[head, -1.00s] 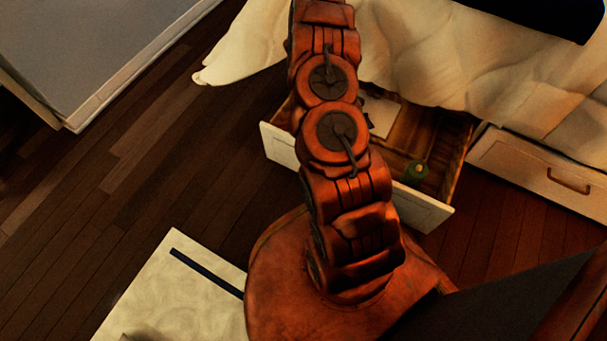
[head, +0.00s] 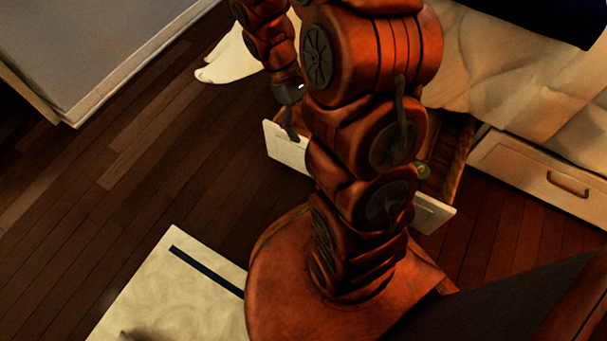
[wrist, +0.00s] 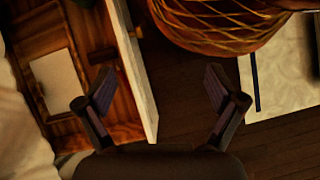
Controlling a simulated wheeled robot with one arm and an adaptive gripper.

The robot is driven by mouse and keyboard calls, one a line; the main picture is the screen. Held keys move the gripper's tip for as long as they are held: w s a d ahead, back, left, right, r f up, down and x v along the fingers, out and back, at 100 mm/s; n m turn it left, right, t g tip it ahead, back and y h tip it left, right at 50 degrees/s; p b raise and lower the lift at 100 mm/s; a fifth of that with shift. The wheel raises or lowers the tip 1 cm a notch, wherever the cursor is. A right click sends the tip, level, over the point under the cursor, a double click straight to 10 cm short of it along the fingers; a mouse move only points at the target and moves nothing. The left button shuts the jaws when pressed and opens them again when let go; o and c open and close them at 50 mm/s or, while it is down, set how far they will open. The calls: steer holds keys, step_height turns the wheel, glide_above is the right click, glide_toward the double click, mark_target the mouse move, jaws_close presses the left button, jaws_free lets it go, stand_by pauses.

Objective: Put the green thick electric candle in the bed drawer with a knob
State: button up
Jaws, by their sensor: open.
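The pulled-out bed drawer (head: 287,149) is open, with its white front facing me. A small knob (wrist: 138,32) shows on that front in the wrist view. The green candle (head: 424,170) is inside the drawer toward its right end, partly hidden by my arm. In the wrist view a dark green patch at the top edge may be it. My gripper (head: 289,122) is open over the left part of the drawer front. In the wrist view its fingers (wrist: 160,88) are on either side of the front panel, one toward the inside, one outside; contact is unclear.
A pale framed item (wrist: 57,80) lies in the drawer. A closed drawer with a bar handle (head: 568,185) is to the right. Cream bedding (head: 490,70) hangs above. A pale mat (head: 170,290) lies in front, with bare wooden floor (head: 150,150) to the left.

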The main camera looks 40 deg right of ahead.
steer(key=s+a+r+m+t, duration=0.1)
steer(key=s+a+r, duration=0.3)
steer(key=s+a, duration=0.2)
steer(key=s+a+r+m+t+y, duration=0.1)
steer(key=s+a+r, duration=0.4)
steer(key=s, duration=0.4)
steer(key=shift+s+a+t, duration=0.15)
steer(key=shift+a+t, duration=0.15)
steer(key=shift+a, duration=0.3)
